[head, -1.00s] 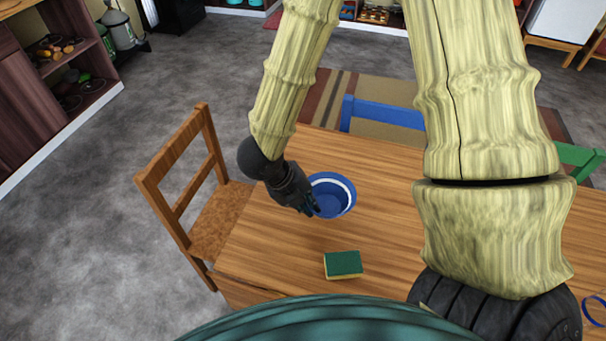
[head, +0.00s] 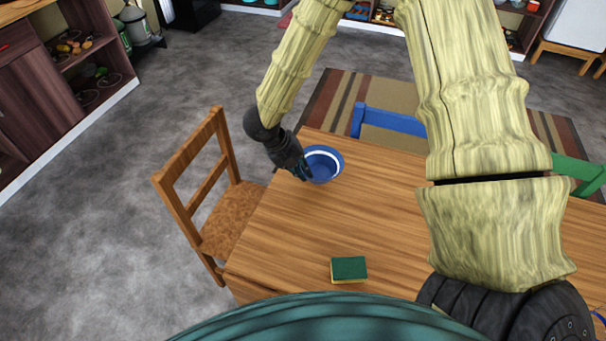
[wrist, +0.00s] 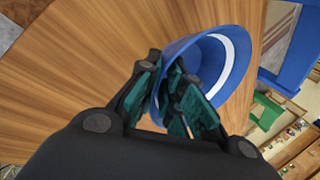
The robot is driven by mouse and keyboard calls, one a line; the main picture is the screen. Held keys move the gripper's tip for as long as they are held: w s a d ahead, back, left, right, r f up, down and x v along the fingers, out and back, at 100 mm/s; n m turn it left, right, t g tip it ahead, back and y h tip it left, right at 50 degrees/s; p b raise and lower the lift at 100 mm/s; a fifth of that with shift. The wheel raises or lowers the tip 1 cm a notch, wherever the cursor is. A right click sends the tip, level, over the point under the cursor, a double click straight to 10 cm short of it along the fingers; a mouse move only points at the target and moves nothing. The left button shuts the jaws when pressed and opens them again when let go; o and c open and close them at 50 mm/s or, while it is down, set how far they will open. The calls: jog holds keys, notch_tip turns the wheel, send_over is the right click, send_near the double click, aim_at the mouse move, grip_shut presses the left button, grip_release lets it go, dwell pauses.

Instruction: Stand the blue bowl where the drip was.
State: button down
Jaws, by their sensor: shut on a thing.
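The blue bowl (head: 326,166) with a white band inside its rim is at the far left part of the wooden table (head: 300,235). My gripper (head: 304,172) is shut on the bowl's near-left rim. In the wrist view the bowl (wrist: 222,48) lies between and beyond the dark green fingers of my gripper (wrist: 178,98). I cannot tell whether the bowl's base touches the table. No drip shows on the visible tabletop; my arm hides part of the right side.
A green and yellow sponge (head: 349,269) lies near the table's front edge. A wooden chair (head: 205,190) stands at the left side, a blue chair (head: 390,121) at the far side and a green chair (head: 578,173) at the right. The tabletop between bowl and sponge is clear.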

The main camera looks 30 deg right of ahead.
jog(key=shift+w+f+p, duration=0.1)
jog(key=shift+f+p, duration=0.4)
jog(key=shift+f, duration=1.25)
jog(key=c, duration=1.6)
grip_release()
jog(key=shift+o, duration=0.2)
jog(key=s+b+v, duration=0.1)
jog(key=v, duration=1.1)
jog(key=shift+w+b, duration=0.35)
jog(key=shift+w, duration=0.05)
jog(key=shift+d, duration=0.1)
